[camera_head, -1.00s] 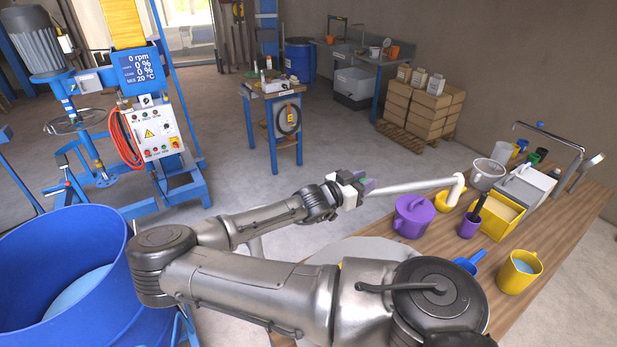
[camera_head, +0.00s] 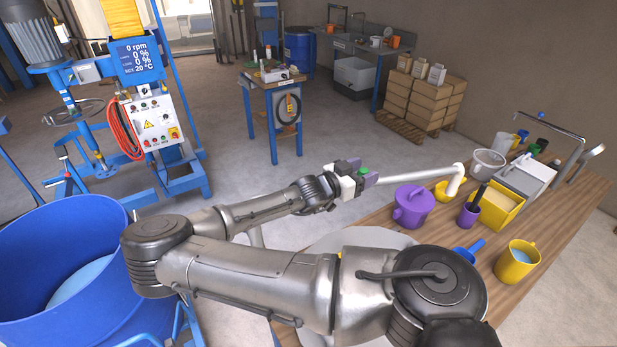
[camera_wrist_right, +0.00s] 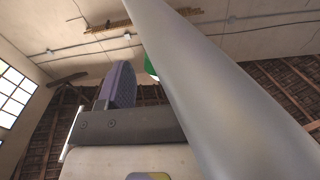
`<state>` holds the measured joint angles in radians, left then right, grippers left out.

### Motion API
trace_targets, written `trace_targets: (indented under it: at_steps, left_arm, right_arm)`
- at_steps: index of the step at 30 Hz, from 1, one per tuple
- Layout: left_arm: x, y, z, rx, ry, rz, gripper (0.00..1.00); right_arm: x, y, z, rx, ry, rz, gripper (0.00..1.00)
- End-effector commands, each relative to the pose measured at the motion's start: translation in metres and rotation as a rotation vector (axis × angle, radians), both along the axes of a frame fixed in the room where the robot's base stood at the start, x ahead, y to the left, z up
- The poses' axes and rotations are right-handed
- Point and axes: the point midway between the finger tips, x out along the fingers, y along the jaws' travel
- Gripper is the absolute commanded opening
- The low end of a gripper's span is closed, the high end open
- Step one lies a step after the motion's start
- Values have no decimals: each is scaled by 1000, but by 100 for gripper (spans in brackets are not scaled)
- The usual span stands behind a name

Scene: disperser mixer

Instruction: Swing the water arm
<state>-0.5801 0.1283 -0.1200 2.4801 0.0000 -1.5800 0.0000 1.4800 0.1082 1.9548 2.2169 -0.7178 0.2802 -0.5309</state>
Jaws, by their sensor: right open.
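The water arm (camera_head: 415,175) is a pale pipe that runs right from my gripper over the wooden bench, with a bent-down spout at its far end. My right gripper (camera_head: 366,176) is at the pipe's near end, its jaws open with purple finger pads. A small green piece (camera_head: 363,170) shows at the fingers. In the right wrist view the pipe (camera_wrist_right: 215,95) crosses close in front of the camera, beside one purple finger (camera_wrist_right: 118,86). The green piece (camera_wrist_right: 151,68) is partly hidden behind the pipe. I cannot tell whether the fingers touch the pipe. My left gripper is not in view.
A big blue drum (camera_head: 50,310) and the mixer's control box (camera_head: 153,122) are at left.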

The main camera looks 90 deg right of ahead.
Motion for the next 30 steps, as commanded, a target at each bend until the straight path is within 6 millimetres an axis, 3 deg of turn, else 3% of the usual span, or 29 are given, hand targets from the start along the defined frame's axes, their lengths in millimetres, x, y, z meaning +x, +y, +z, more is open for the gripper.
trace_targets:
  at_steps: [16,21,30]
  left_arm:
    - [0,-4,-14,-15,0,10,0]
    - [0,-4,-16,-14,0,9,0]
    - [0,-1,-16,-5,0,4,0]
  right_arm:
    - [82,58,-1,0,-1,2,59]
    - [97,69,0,-1,1,1,59]
    - [105,75,1,0,2,-2,59]
